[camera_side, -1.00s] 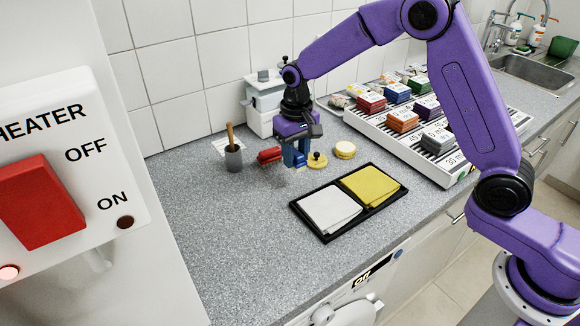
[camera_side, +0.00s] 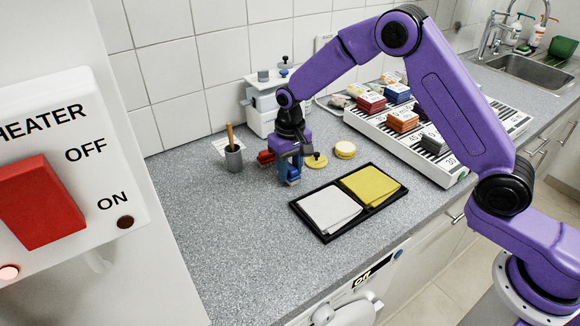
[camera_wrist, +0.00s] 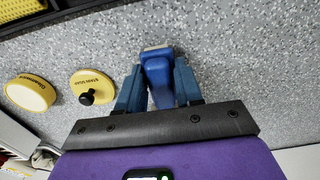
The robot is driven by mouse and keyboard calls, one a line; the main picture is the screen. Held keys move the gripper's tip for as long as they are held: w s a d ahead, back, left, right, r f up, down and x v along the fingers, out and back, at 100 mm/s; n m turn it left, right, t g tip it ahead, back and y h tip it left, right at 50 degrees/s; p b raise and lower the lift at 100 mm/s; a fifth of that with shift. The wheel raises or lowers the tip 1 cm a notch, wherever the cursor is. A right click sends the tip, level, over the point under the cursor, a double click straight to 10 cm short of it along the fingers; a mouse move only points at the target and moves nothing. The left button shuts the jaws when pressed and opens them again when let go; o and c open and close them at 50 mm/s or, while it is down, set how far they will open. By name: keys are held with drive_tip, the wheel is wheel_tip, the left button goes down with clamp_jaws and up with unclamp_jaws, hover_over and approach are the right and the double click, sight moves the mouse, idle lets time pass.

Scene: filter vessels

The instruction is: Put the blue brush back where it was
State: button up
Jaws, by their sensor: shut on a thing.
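The blue brush (camera_wrist: 157,78) is between the fingers of my gripper (camera_wrist: 158,88) in the wrist view, with its pale end pointing away from the gripper. My gripper is shut on it. In the side view my gripper (camera_side: 290,178) points down close above the counter, with the blue brush low between its fingers. I cannot tell whether the brush touches the counter. A red brush (camera_side: 266,157) lies just left of and behind my gripper, partly hidden by it.
A yellow disc with a black knob (camera_side: 317,161) and a yellow round pot (camera_side: 345,150) stand close right. A grey cup with a wooden handle (camera_side: 233,158) is to the left. A black tray (camera_side: 324,239) with white and yellow cloths lies in front. The left counter is clear.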

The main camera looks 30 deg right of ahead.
sight(290, 167)
drive_tip(key=o, duration=1.1)
drive_tip(key=shift+r, duration=6.15)
drive_tip(key=s+a+r+n, duration=0.1)
drive_tip(key=s+r+n, duration=0.15)
drive_tip(key=s, duration=0.45)
drive_tip(key=s+d+n, duration=0.3)
drive_tip(key=s+d, duration=0.1)
drive_tip(key=s, duration=0.6)
drive_tip(key=s+d+f+n, duration=0.1)
drive_tip(key=s+d+n, duration=0.2)
drive_tip(key=s, duration=0.7)
drive_tip(key=s+d+n, duration=0.4)
drive_tip(key=s, duration=0.6)
drive_tip(key=shift+s+d+f, duration=0.2)
drive_tip(key=shift+d+f, duration=0.15)
drive_tip(key=shift+f, duration=0.05)
